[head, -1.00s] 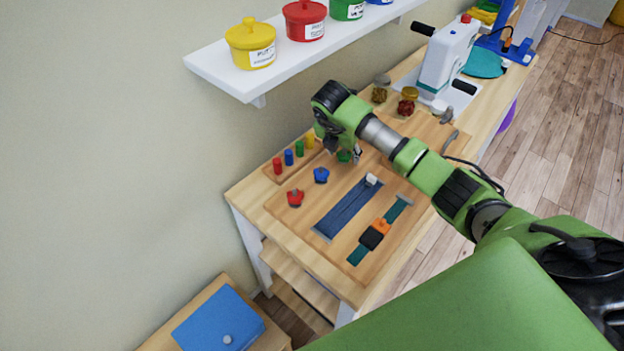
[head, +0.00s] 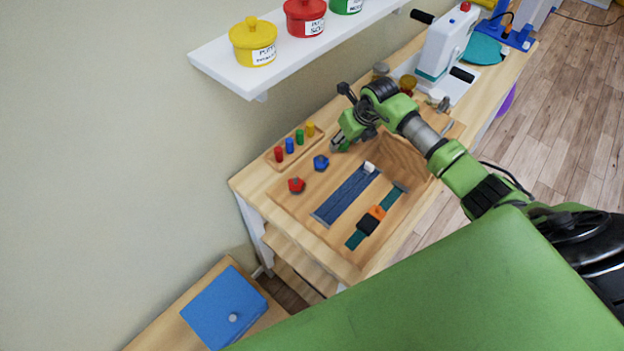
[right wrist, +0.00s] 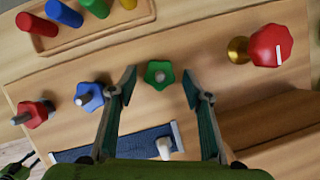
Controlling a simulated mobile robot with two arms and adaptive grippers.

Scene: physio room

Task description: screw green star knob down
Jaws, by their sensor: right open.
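The green star knob (right wrist: 160,74) sits on the wooden board, with a pale stud end in its middle. In the head view it is a small green patch (head: 343,146) mostly hidden by my right gripper (head: 339,142). In the right wrist view my right gripper (right wrist: 158,82) is open, one finger on each side of the knob in the picture. Visible gaps separate the knob from both fingers; I cannot tell how far above it they are. My left gripper is in neither view.
A blue star knob (head: 321,162) and a red one (head: 296,185) stand nearby on the board (head: 290,212). Colored pegs stand in a rack (head: 283,163) behind. A zipper strip (head: 345,195) and a buckle strap (head: 367,223) lie in front. A white shelf (head: 222,72) overhangs the back.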

